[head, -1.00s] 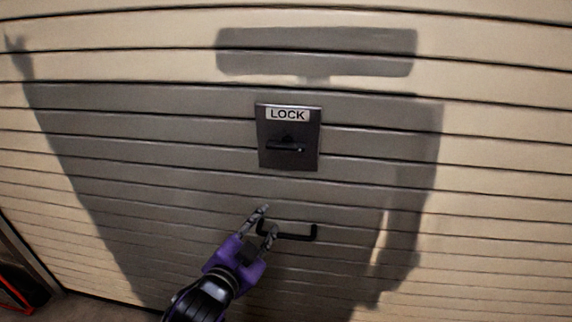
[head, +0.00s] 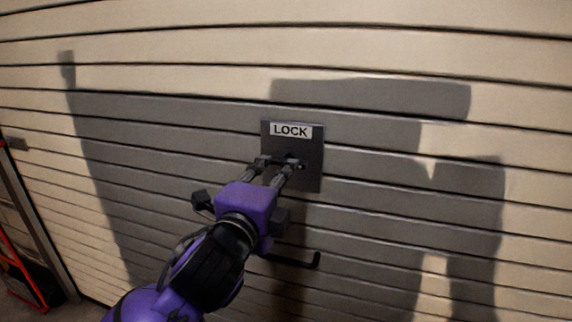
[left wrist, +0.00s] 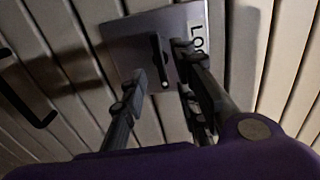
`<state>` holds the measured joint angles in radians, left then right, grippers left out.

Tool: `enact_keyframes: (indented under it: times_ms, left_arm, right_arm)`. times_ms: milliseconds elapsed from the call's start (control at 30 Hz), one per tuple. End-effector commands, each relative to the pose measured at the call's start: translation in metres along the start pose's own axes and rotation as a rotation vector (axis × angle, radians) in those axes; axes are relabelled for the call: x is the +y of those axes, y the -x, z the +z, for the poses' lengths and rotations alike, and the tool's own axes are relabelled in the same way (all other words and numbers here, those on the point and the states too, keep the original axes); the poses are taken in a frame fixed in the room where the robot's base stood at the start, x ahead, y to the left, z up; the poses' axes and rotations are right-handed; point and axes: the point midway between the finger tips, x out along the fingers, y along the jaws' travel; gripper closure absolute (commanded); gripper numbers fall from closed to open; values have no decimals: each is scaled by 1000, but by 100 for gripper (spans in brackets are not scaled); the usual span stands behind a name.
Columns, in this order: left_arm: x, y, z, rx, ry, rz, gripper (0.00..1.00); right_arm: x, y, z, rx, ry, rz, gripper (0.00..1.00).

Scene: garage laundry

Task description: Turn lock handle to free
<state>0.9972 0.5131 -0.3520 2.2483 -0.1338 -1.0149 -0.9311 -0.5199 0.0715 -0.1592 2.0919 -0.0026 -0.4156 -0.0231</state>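The lock plate (head: 312,174) is a dark square with a white LOCK label (head: 291,131), fixed on the slatted door. Its black handle (head: 297,163) lies about horizontal across the plate in the head view. In the left wrist view the plate (left wrist: 128,40) and handle (left wrist: 158,62) appear turned on their side. My left gripper (head: 276,161) is at the plate, its fingers spread. In the left wrist view the left gripper (left wrist: 160,64) has the handle between its open fingertips, with gaps showing; contact cannot be made out. My right gripper is out of view.
A black pull handle (head: 300,262) sticks out from the door below the plate; it also shows at the left of the left wrist view (left wrist: 36,105). A red-framed object (head: 22,270) stands at the far left. The door around the plate is flat and clear.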

Motion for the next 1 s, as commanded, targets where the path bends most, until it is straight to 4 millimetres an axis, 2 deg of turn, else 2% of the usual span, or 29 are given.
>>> enact_keyframes:
  times_ms: [200,400,767,1000]
  left_arm:
    - [0,-36,0,0,3,0,72]
    - [0,-60,-1,2,3,-1,72]
    - [0,-67,-1,3,4,-1,72]
    - [-1,-67,-1,3,4,-2,100]
  right_arm:
    - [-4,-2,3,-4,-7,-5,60]
    - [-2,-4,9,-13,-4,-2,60]
    - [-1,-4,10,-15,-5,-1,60]
    - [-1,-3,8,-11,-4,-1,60]
